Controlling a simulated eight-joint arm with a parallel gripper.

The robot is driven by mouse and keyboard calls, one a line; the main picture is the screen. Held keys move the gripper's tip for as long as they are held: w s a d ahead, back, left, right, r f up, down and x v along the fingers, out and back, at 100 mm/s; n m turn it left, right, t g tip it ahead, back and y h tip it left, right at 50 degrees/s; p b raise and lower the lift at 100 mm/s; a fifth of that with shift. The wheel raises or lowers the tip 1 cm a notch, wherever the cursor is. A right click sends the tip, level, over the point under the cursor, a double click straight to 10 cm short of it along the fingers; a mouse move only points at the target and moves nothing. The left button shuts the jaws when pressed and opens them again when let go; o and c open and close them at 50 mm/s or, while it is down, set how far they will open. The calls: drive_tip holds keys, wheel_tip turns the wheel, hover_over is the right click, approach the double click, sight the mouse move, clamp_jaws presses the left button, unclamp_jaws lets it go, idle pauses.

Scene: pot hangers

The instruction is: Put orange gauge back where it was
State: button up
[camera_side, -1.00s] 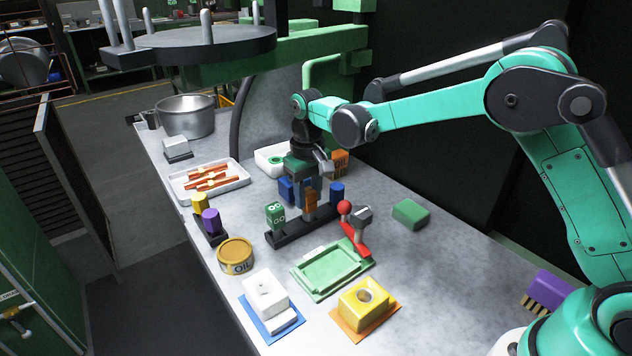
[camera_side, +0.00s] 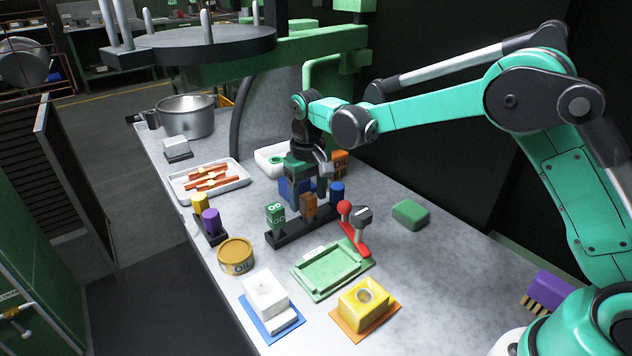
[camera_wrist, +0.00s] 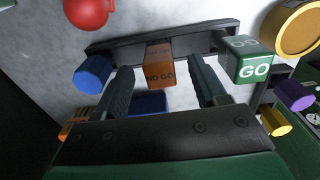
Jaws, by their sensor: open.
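The orange gauge (camera_side: 308,206), marked NO GO, stands upright in the middle of the dark rack (camera_side: 287,237). The green GO gauge (camera_side: 275,215) and a blue peg (camera_side: 337,193) stand in the same rack on either side of it. My gripper (camera_side: 307,190) is open just behind the orange gauge in the side view. In the wrist view the orange gauge (camera_wrist: 160,64) shows between the tips of my two spread fingers (camera_wrist: 162,75), with gaps on both sides. The wrist view also shows the green gauge (camera_wrist: 247,62) and blue peg (camera_wrist: 92,74).
A red-knobbed lever (camera_side: 345,210) and green tray (camera_side: 330,271) stand in front of the rack. A blue block (camera_side: 288,188) and an orange container (camera_side: 340,162) are close behind my gripper. A green block (camera_side: 410,214) lies to the right, with bare table around it.

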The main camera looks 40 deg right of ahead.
sight(309, 196)
wheel_tip(309, 196, up, 12)
drive_tip(key=s+d+r+t, duration=0.2)
drive_tip(key=s+t, duration=0.1)
drive_tip(key=s, duration=0.5)
drive_tip(key=s+d+f+t, duration=0.1)
drive_tip(key=s+f+t, duration=0.3)
drive_tip(key=s, duration=0.4)
drive_tip(key=shift+s+d+f, duration=0.25)
drive_tip(key=shift+s+f, duration=0.1)
drive_tip(key=shift+f, duration=0.4)
